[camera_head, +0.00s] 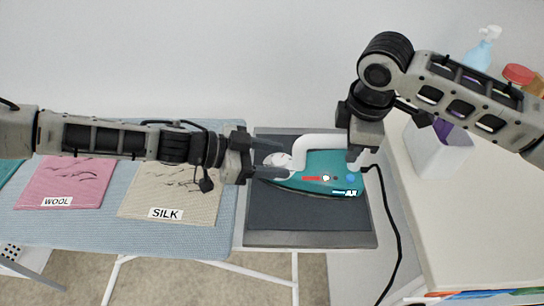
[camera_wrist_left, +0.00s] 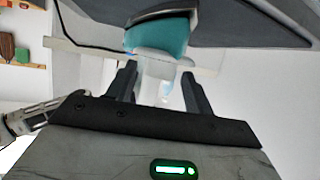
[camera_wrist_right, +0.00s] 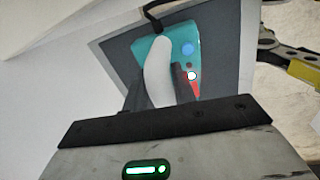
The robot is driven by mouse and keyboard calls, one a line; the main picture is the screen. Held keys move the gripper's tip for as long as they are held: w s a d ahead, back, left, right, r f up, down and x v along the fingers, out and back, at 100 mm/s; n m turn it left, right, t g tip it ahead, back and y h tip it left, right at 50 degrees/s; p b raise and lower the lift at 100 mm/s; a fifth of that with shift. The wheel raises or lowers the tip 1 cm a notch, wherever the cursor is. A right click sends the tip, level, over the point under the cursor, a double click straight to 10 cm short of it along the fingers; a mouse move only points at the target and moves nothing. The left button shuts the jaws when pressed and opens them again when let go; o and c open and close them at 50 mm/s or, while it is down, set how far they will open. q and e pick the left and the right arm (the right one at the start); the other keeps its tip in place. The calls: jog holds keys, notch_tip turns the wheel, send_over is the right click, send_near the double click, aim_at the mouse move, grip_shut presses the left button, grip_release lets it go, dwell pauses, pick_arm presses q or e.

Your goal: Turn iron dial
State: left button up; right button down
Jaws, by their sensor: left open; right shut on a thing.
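The teal iron (camera_head: 320,180) lies on the dark grey rest pad (camera_head: 310,220), with its white handle (camera_head: 325,141) on the far side.
The blue ironing board (camera_head: 90,225) carries a pink WOOL cloth (camera_head: 70,181) and a beige SILK cloth (camera_head: 165,198). A black cord (camera_head: 392,220) runs down right of the pad. A white counter (camera_head: 470,220) with a white bin (camera_head: 437,150) and bottles stands at right.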

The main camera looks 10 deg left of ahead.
pick_arm(q)
jog(key=c, duration=1)
jog(key=shift+m+g, duration=0.4)
jog(key=shift+w+m+g+h, duration=0.2)
jog(key=shift+m+g+h, duration=0.1)
jog(key=shift+m+g, duration=0.65)
jog(key=shift+w+m+g, duration=0.2)
jog(key=shift+m+g, duration=1.45)
jog(key=shift+g, duration=0.5)
jog(key=shift+y, duration=0.4)
jog(key=o, duration=1)
